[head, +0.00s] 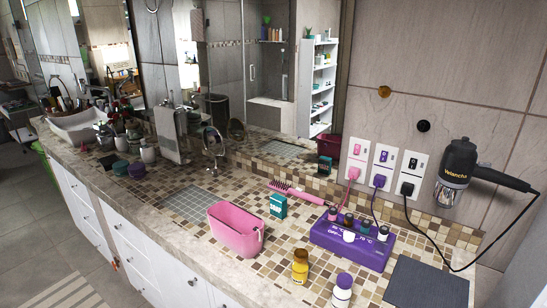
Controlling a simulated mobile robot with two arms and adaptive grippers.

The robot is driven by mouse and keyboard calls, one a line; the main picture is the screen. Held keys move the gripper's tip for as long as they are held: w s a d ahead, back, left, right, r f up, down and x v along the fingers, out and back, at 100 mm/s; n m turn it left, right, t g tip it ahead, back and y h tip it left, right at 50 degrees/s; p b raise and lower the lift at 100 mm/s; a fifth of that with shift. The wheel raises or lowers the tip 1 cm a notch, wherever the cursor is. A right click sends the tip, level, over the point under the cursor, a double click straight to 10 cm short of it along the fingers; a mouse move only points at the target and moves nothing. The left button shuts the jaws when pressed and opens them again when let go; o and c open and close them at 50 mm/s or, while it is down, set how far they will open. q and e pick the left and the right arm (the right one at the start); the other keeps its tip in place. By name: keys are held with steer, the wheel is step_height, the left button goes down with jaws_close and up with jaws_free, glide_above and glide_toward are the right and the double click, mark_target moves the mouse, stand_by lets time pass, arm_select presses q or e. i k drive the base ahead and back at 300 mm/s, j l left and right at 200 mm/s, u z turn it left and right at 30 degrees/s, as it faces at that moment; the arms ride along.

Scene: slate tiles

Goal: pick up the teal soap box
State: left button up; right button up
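The teal soap box (278,206) stands upright on the tiled counter (205,180), right of the middle of the head view. It is a small box with a pale label on its front. A pink bin (236,232) stands close to its left and front. A pink brush (297,191) lies just behind it. Its reflection shows in the mirror behind the counter. Neither of my grippers is in the head view.
A purple heater box (352,242) with several small rollers sits right of the soap box. A yellow bottle (300,266) and a white bottle with a purple cap (342,290) stand in front. A dark slate mat (428,285) lies at right. A hair dryer (458,170) hangs on the wall.

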mark_target(278, 203)
steer(key=l+u, duration=0.25)
steer(key=u, duration=0.15)
steer(key=k+l+u, duration=0.15)
steer(key=u, duration=0.2)
steer(key=l, duration=0.1)
